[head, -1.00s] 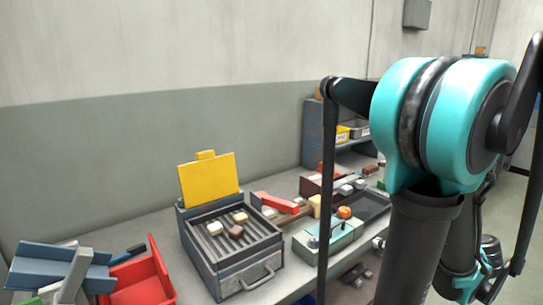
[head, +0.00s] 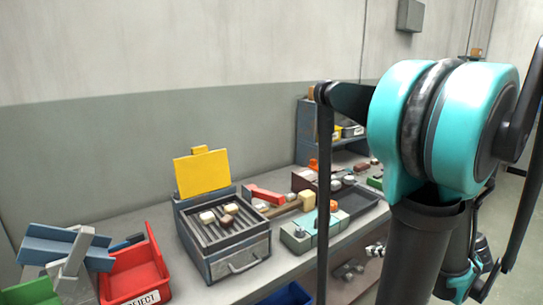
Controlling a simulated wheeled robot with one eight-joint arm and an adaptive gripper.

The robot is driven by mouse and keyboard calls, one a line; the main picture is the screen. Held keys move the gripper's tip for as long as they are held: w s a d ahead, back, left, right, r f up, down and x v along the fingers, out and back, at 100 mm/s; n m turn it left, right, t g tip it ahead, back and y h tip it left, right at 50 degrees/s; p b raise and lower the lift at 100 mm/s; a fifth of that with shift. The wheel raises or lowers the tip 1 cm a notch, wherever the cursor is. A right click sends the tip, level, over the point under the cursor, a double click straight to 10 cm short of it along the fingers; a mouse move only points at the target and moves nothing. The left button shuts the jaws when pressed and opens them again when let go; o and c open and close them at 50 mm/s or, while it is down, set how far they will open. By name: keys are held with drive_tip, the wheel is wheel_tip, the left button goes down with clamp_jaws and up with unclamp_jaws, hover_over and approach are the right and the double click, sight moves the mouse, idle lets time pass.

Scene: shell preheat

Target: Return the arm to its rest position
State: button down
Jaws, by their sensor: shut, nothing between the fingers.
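My arm fills the right side of the head view, with its large teal joint (head: 440,130) in front and dark links running down from it. My gripper does not show in this view; the arm's end is out of frame or hidden behind its own links. The arm stands to the right of the bench (head: 165,217) and, in the picture, covers part of the bench's right side.
A grey heater box (head: 237,255) with a raised yellow lid (head: 202,174) holds several small pieces on its grill. A red REJECT bin (head: 160,275) and a blue chute (head: 60,247) stand left. A shelf (head: 310,130) is at the back; a blue bin (head: 288,294) sits low in front.

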drive_tip(key=s+a+f+m+g+h, duration=0.3)
drive_tip(key=a+f+m+h, duration=0.3)
drive_tip(key=a+f, duration=0.4)
drive_tip(key=shift+s+a+g+h, duration=0.2)
drive_tip(key=shift+a+g+h, duration=0.45)
drive_tip(key=shift+g, duration=0.25)
drive_tip(key=shift+d, duration=0.1)
idle(1.2)
